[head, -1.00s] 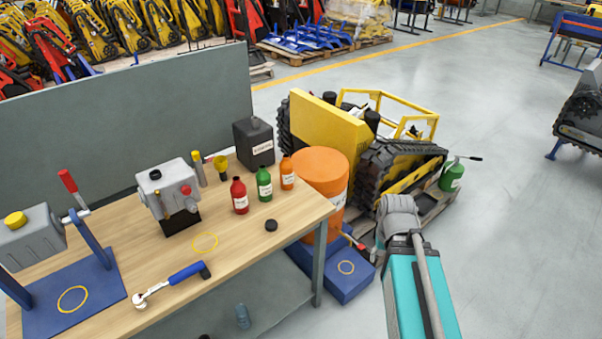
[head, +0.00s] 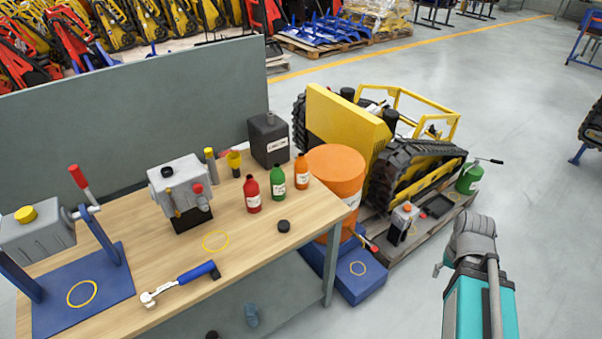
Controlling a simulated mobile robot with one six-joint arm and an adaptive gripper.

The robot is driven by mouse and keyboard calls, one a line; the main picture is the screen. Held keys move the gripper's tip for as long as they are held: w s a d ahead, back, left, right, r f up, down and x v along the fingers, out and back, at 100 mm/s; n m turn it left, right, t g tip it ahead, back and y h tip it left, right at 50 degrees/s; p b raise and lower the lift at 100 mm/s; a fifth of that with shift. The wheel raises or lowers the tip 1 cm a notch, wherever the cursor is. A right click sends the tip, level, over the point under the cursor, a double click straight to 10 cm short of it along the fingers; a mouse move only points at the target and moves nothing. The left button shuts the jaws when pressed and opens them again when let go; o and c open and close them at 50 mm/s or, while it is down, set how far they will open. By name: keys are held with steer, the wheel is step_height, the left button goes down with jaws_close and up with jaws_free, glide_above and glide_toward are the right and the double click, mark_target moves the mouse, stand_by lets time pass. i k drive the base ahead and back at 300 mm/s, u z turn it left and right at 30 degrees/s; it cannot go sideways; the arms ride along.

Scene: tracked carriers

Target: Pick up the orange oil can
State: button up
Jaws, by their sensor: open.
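The orange oil can (head: 302,173), a small bottle-shaped can with a dark cap and pale label, stands upright near the far right corner of the workbench (head: 130,300). A green can (head: 277,182) and a red can (head: 252,194) stand in a row to its left. My gripper (head: 439,268) shows only in small part at the wrist end of my arm, right of the bench and over the floor. It is open and well apart from the orange can. Most of its fingers are hidden behind my wrist.
A black canister (head: 268,140) stands behind the cans, and a black cap (head: 284,226) lies in front. A large orange drum (head: 336,178) stands right beside the bench. A yellow tracked carrier (head: 410,150) sits behind it.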

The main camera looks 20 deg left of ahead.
mark_target(301, 164)
steer(key=u, duration=0.05)
steer(key=k, duration=0.95)
steer(key=u, duration=1.25)
steer(key=i, duration=1)
steer(key=z, duration=0.05)
